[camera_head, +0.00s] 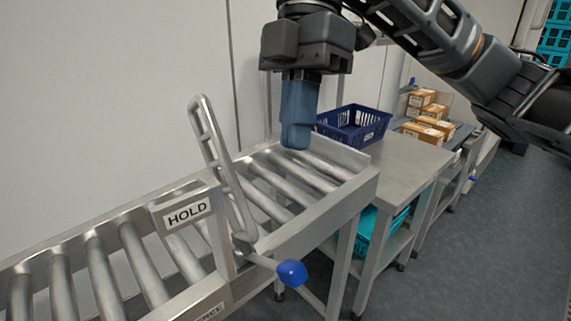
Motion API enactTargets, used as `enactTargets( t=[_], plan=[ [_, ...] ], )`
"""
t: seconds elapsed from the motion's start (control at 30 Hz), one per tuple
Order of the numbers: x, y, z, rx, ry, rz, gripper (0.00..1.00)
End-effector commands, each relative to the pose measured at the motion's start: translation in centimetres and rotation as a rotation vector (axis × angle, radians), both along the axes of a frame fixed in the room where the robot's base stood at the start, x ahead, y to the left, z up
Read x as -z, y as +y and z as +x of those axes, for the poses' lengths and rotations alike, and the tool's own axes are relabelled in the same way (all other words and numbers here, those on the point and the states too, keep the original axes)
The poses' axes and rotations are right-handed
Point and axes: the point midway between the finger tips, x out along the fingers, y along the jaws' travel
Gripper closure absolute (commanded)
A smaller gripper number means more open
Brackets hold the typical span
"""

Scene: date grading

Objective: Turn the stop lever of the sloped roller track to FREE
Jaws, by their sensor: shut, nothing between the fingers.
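The sloped roller track (295,240) runs from the lower left to the middle of the head view, with bare metal rollers. Its stop lever is a metal rod with a blue knob (291,273) at the track's near side, sticking out to the right and slightly down. A ladder-like metal stop bar (222,170) stands up, leaning left, across the track. A HOLD label (187,213) is on a plate left of the bar. My gripper (296,143) is shut and empty, pointing down above the rollers, apart from the knob.
A metal table (405,163) to the right holds a dark blue crate (352,127). A teal crate (362,240) sits on its lower shelf. Several cardboard boxes (425,130) stand farther back. The wall is close behind the track; floor (480,250) is clear at right.

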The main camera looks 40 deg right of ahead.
Motion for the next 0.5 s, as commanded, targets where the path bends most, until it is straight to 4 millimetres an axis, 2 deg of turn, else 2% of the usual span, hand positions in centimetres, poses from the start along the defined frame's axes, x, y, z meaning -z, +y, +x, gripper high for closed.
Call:
enactTargets(
  t=[0.5],
  plan=[
    [9.1, 2.8, -1.8, -0.001, 0.0, 0.002, 1.0]
  ],
)
